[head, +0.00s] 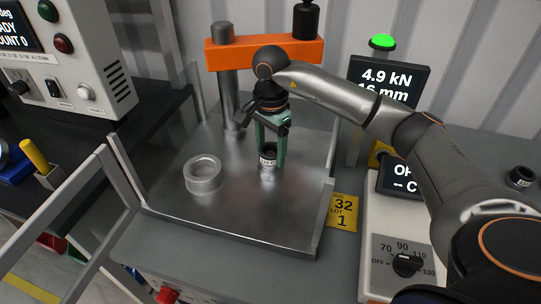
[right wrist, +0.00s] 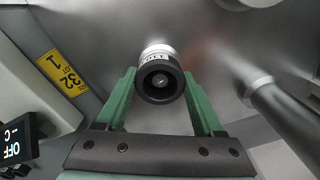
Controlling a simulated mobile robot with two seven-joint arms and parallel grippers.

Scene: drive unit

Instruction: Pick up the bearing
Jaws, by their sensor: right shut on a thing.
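My right gripper (head: 270,140), with green fingers, reaches down over the metal press plate (head: 240,205). It is shut on a small round piece (head: 268,160) with a dark top, a white lettered band and a silver lower part. In the right wrist view the dark hollow end of the piece (right wrist: 160,82) sits between the fingertips (right wrist: 160,85). I cannot tell whether its base touches the plate. A thick silver ring (head: 203,174) lies on the plate to the left, apart from the gripper. I cannot tell by looks which of these is the bearing. My left gripper is not in view.
Behind the gripper stands an orange press beam (head: 265,52) on metal columns. A display (head: 388,82) with a green lamp reads 4.9 kN. At right is a heater box (head: 402,228) with a dial. A yellow tag (head: 343,212) marks the plate's right edge. The plate's front is clear.

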